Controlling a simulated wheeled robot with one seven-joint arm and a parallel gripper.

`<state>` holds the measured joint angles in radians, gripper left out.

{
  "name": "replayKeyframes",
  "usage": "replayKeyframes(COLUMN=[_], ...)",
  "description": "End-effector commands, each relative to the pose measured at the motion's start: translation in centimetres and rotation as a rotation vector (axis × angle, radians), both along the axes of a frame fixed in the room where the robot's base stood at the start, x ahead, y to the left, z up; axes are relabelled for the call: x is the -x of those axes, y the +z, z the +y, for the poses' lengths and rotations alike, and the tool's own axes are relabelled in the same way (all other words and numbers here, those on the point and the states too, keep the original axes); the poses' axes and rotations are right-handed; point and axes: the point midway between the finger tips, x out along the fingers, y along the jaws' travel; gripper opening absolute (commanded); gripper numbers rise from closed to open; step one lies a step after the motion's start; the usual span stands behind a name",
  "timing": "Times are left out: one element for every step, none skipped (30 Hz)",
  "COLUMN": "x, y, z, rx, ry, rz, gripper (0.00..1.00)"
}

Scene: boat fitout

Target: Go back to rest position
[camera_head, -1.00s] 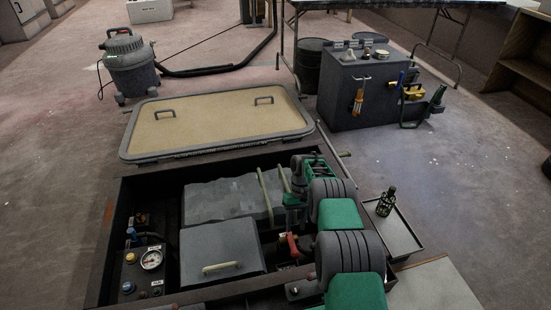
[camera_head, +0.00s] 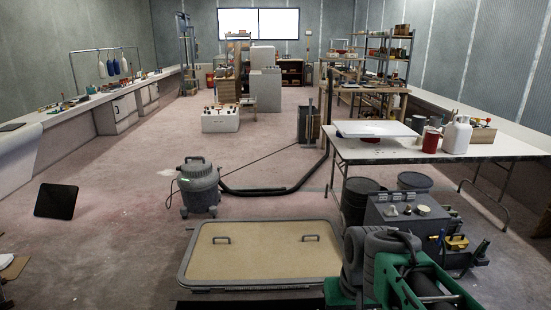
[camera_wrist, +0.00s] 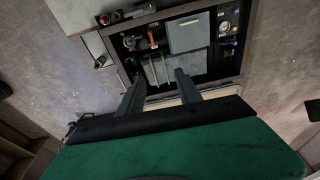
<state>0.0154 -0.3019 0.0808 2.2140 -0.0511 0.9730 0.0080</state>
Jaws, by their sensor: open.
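My gripper (camera_wrist: 160,77) shows in the wrist view with its two dark fingers apart and nothing between them. Beyond the fingers, some way off, is the open dark-framed bay (camera_wrist: 237,62). The bay holds a grey lidded box (camera_wrist: 188,33), a red-handled valve (camera_wrist: 153,38) and a round gauge (camera_wrist: 223,27). In the head view, my green and grey arm is folded at the lower right, and I cannot make out the gripper there.
In the head view, a tan hatch panel (camera_head: 262,262) lies on the floor beside my arm. A dark grey tool cabinet (camera_head: 405,212) stands close at the right. A grey vacuum (camera_head: 199,187) and a white-topped table (camera_head: 445,147) stand farther back. The floor at left is mostly clear.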

Motion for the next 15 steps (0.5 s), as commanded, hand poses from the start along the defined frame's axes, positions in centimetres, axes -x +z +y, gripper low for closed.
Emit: replayKeyframes(x=[2.0, 3.0, 4.1, 4.8, 5.3, 5.9, 6.2, 6.4, 6.5, 6.5, 6.5, 6.5, 6.5, 6.5, 6.5], y=[3.9, 4.6, 5.3, 5.5, 5.7, 5.8, 5.7, 5.6, 5.5, 5.5, 5.5, 5.5, 5.5, 5.5, 5.5], z=[0.1, 0.1, 0.0, 0.0, 0.0, -0.1, -0.2, -0.2, -0.3, -0.3, -0.3, -0.3, -0.3, -0.3, -0.3], rx=[0.006, 0.008, 0.013, 0.015, 0.017, 0.019, 0.019, 0.020, 0.021, 0.021, 0.021, 0.021, 0.021, 0.021, 0.021], ry=[-0.003, -0.005, -0.007, -0.009, -0.010, -0.011, -0.011, -0.012, -0.013, -0.013, -0.013, -0.013, -0.013, -0.013, -0.013], rz=[-0.033, -0.049, -0.068, -0.079, -0.087, -0.097, -0.101, -0.105, -0.107, -0.107, -0.107, -0.107, -0.107, -0.107, -0.107], gripper=[0.41, 0.41, 0.41, 0.41, 0.41, 0.41, 0.41, 0.41, 0.41, 0.41, 0.41, 0.41, 0.41, 0.41, 0.41])
